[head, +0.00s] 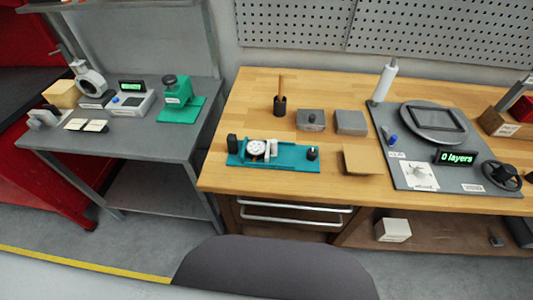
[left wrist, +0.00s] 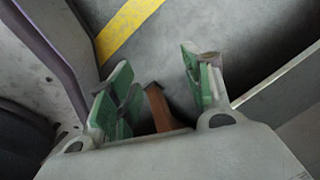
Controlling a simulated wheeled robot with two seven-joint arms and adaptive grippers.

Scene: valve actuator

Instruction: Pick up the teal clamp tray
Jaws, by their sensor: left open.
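The teal clamp tray (head: 291,158) lies flat on the wooden workbench near its front left edge. It carries a white round dial (head: 257,149), a light grey upright part and dark knobs at both ends. Neither gripper shows in the head view. Behind the fingers is grey floor with a yellow stripe, so the tray is out of that view. My right gripper is not in view.
A grey side table (head: 150,140) stands left across a gap. A dark chair back (head: 275,270) is in front.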

